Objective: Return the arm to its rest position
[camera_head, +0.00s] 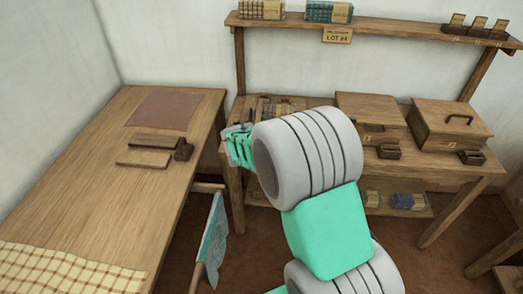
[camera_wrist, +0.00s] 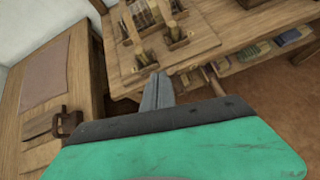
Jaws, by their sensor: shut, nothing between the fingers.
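My gripper (camera_head: 238,146) is at the end of my green and grey arm, in the middle of the head view. It is in front of the left end of the back table (camera_head: 440,157), near the gap beside the left table (camera_head: 95,185). In the wrist view the fingers (camera_wrist: 157,92) are closed together and hold nothing. Much of the back table is hidden behind my arm in the head view.
Wooden boxes (camera_head: 448,122) stand on the back table, below a shelf (camera_head: 390,27). The left table bears a brown mat (camera_head: 163,109), wooden pieces and checked cloth (camera_head: 65,272). A blue cloth (camera_head: 213,237) hangs between the tables.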

